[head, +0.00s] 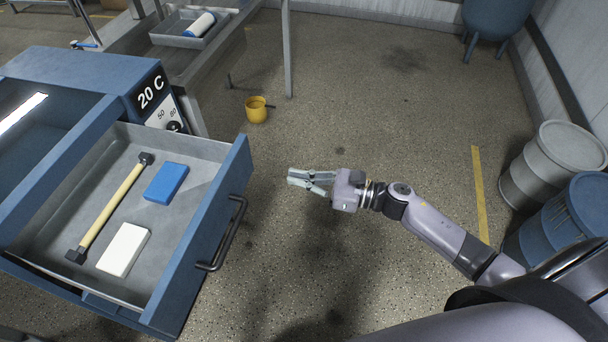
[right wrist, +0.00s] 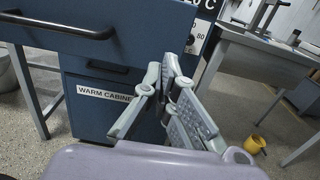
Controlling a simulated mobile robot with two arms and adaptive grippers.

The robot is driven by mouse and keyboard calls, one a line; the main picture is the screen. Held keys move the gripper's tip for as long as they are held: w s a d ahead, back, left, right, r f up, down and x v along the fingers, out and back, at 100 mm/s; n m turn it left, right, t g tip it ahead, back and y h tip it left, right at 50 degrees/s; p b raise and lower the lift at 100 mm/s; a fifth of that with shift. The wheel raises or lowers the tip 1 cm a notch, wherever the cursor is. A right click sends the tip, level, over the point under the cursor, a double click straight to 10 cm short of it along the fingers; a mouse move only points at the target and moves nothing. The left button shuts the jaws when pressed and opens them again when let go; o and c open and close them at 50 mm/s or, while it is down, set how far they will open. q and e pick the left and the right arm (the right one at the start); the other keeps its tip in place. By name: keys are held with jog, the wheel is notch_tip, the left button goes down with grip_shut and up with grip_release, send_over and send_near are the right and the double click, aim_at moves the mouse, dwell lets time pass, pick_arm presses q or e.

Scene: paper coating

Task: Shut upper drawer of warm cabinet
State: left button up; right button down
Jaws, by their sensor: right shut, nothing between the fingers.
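The blue warm cabinet (head: 105,78) stands at the left of the head view, with a "20 C" dial panel. Its upper drawer (head: 202,238) is pulled far out, with a dark bar handle (head: 232,235) on its front. In the right wrist view the drawer front shows at upper left with its handle (right wrist: 62,34), above the "WARM CABINET" label (right wrist: 104,93). My right gripper (head: 290,178) is shut and empty, to the right of the drawer front and apart from it. It also shows in the right wrist view (right wrist: 168,78). My left gripper is out of view.
In the drawer lie a yellow-handled tool (head: 110,207), a blue block (head: 166,183) and a white block (head: 124,249). A yellow mug (head: 257,110) stands on the floor beyond. Barrels (head: 553,165) stand at right. The floor between is clear.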

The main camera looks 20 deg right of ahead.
aim_at(244, 167)
jog(key=p+x, duration=0.2)
jog(key=x, duration=0.7)
jog(key=shift+w+a+p, duration=0.2)
jog(key=shift+a+p, duration=0.05)
jog(key=shift+p, duration=0.1)
jog(key=shift+w+a, duration=0.3)
jog(key=shift+a, duration=0.05)
